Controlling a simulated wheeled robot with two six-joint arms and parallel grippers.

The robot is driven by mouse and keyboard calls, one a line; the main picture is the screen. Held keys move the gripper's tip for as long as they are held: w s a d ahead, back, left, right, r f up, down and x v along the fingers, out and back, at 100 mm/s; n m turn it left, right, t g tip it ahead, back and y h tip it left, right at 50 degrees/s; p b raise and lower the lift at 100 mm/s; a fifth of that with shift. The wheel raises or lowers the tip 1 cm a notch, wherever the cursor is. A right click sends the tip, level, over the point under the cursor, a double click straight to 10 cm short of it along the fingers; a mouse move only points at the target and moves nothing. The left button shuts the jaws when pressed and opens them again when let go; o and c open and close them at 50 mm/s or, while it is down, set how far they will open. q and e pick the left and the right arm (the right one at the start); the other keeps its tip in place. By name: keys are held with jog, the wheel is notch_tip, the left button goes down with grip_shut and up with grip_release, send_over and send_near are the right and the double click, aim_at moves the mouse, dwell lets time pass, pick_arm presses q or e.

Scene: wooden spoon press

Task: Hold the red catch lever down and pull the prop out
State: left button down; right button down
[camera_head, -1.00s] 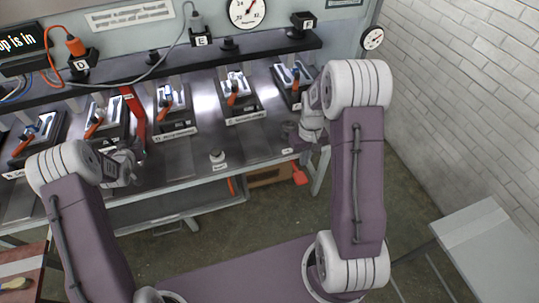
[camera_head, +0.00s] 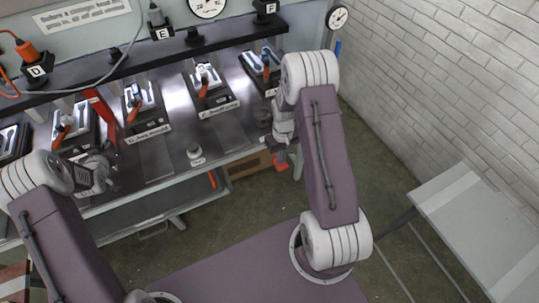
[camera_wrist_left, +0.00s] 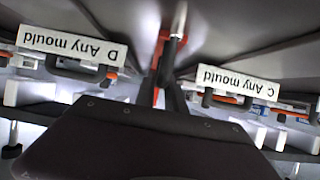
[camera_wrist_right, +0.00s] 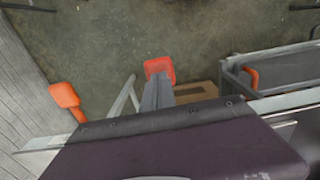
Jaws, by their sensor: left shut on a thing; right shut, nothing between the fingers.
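The red catch lever (camera_head: 281,166) sticks out below the bench front with a broad red pad, also in the right wrist view (camera_wrist_right: 160,66). My right gripper (camera_head: 281,154) is shut and empty; its fingertips are over the pad and appear to touch it. How far the lever is pressed is unclear. A slim grey rod (camera_wrist_left: 177,25), seemingly the prop, runs up from my left gripper (camera_wrist_left: 171,88), which is shut on it. A red bar (camera_head: 100,106) stands behind it, between presses C and D. In the head view the left gripper (camera_head: 112,174) is at the bench front, its grip partly hidden.
Presses with orange-red handles, such as the one labelled D (camera_head: 147,108), line the bench (camera_head: 156,157). A small knob (camera_head: 195,154) sits near its front edge. A grey side table (camera_head: 480,220) stands at the right.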

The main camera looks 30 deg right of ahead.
jog(key=shift+f, duration=2.5)
pick_arm(q)
jog(key=shift+s, duration=4.05)
pick_arm(e)
jog(key=shift+r, duration=4.05)
pick_arm(q)
jog(key=c, duration=1)
grip_release()
jog(key=s+r, duration=0.4)
jog(key=r, duration=0.2)
